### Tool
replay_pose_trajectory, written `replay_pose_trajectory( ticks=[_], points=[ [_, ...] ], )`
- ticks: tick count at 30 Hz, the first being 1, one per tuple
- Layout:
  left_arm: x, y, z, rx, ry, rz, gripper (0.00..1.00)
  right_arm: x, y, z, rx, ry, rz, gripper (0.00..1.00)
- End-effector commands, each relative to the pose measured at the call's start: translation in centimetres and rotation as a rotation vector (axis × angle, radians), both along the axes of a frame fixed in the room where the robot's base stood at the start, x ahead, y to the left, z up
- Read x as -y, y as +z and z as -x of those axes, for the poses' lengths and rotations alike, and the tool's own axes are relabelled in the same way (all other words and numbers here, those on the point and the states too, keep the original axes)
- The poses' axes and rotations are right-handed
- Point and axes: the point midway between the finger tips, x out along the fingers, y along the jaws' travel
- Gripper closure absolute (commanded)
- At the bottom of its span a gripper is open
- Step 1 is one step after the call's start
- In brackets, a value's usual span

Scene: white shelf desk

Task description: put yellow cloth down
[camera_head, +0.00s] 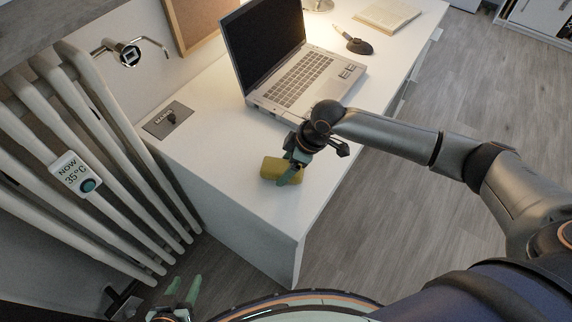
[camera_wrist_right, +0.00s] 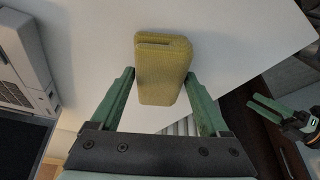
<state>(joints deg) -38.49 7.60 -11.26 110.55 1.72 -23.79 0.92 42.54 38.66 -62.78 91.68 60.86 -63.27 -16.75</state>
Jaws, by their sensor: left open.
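The yellow cloth (camera_head: 281,169) is a thick folded block over the near end of the white desk. My right gripper (camera_head: 292,170) is shut on the yellow cloth, one green finger on each side of it. In the right wrist view the cloth (camera_wrist_right: 163,75) lies between the fingertips, its folded end facing away. I cannot tell whether its underside touches the desk. My left gripper (camera_head: 183,290) is open and empty, low at the left, off the desk. It also shows at the right edge of the right wrist view (camera_wrist_right: 270,108).
The white desk (camera_head: 222,165) has free room around the cloth. An open laptop (camera_head: 300,80) stands behind it. A dark plate marked MAINS (camera_head: 168,119) lies at the desk's left edge.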

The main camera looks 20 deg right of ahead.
Motion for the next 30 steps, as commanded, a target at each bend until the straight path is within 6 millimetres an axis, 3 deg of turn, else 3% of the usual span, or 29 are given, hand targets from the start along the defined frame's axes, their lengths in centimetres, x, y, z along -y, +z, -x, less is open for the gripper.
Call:
replay_pose_trajectory(
  ticks=[5, 15, 30],
  points=[
    [0.0, 0.0, 0.0, 0.001, -0.001, 0.0, 0.5, 0.0, 0.0, 0.0, 0.0, 0.0, 0.0, 0.0],
    [-0.1, 0.2, -0.1, 0.001, 0.0, -0.001, 0.5, 0.2, 0.7, 0.0, 0.001, -0.001, -0.001, 0.0],
    [-0.7, 1.0, 0.0, 0.009, 0.012, -0.008, 0.5, 3.4, 9.4, 1.9, 0.002, -0.001, 0.001, 0.0]
  ],
)
